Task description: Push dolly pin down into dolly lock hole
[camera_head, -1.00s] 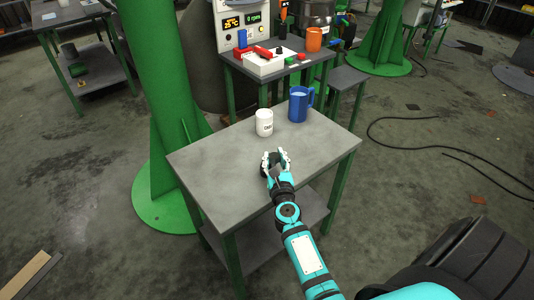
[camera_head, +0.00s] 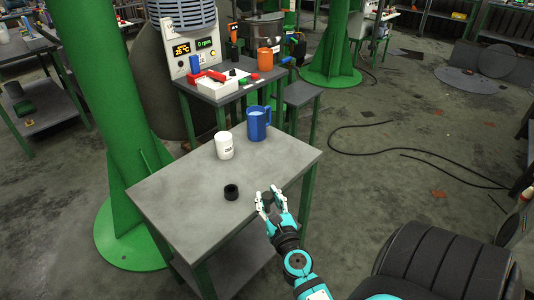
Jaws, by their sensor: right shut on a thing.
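My right gripper (camera_head: 268,192) is past the table's front right edge in the picture, with its two pale fingers pointing up and away. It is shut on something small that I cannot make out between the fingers. I cannot pick out a dolly, its pin or its lock hole in this view. A short black ring-like cylinder (camera_head: 231,192) stands on the grey table (camera_head: 180,200), left of the gripper and apart from it. My left gripper is not in view.
A white cup (camera_head: 224,145) and a blue jug (camera_head: 258,123) stand at the table's back. Behind is a bench with a white tray (camera_head: 222,84) and an orange mug (camera_head: 265,57). A green column (camera_head: 95,110) rises at left. A black cable (camera_head: 345,150) lies on the floor at right.

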